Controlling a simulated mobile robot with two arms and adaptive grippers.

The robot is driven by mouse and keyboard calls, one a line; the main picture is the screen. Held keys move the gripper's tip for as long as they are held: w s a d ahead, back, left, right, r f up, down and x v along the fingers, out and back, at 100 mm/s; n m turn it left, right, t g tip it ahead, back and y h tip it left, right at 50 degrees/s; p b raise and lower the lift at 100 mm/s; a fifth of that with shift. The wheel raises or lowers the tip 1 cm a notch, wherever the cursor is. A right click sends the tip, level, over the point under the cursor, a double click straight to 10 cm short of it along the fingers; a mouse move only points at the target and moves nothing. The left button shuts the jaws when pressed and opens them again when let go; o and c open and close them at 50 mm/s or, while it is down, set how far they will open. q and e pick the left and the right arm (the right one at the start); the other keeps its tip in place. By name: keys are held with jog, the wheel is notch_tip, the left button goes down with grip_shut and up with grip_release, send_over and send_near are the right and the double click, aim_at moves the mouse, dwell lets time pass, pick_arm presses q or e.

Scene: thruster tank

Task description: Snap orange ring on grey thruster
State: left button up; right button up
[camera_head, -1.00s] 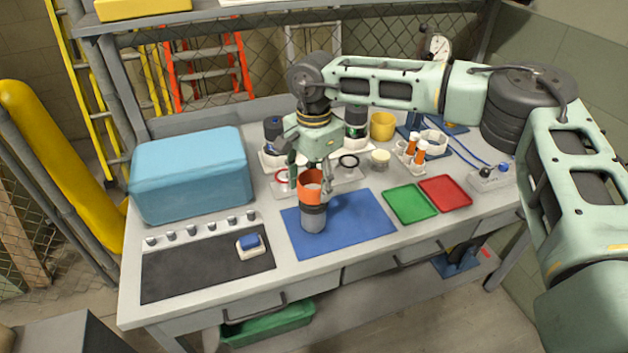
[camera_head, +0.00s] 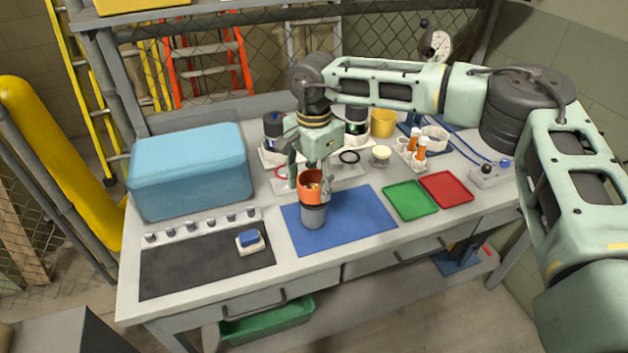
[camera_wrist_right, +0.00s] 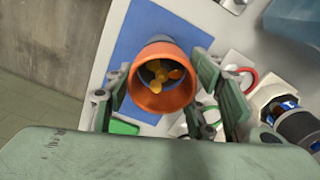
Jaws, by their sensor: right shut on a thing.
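The grey thruster (camera_head: 313,217) stands upright on the blue mat (camera_head: 362,222), with a dark band near its top. The orange ring (camera_head: 317,193) is at the thruster's upper end, and it also shows in the right wrist view (camera_wrist_right: 162,100). A yellow propeller (camera_wrist_right: 160,76) shows inside the ring. My right gripper (camera_head: 311,190) comes down from above and is shut on the orange ring, with a finger on either side. Whether the ring is fully seated cannot be told. My left gripper is not in view.
A blue cooler box (camera_head: 189,180) stands at the left. Green (camera_head: 410,200) and red (camera_head: 446,189) trays lie to the right of the mat. A red ring, a black ring (camera_head: 349,157) and dark thrusters (camera_head: 275,130) are behind. A blue-topped block (camera_head: 250,240) lies at front left.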

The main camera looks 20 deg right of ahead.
jog(key=shift+f+b, duration=0.35)
jog(key=shift+f, duration=0.3)
jog(key=o, duration=1)
jog(key=shift+r, duration=0.15)
notch_tip(320, 180, up, 12)
jog(key=shift+f, duration=0.1)
jog(key=shift+c, duration=0.4)
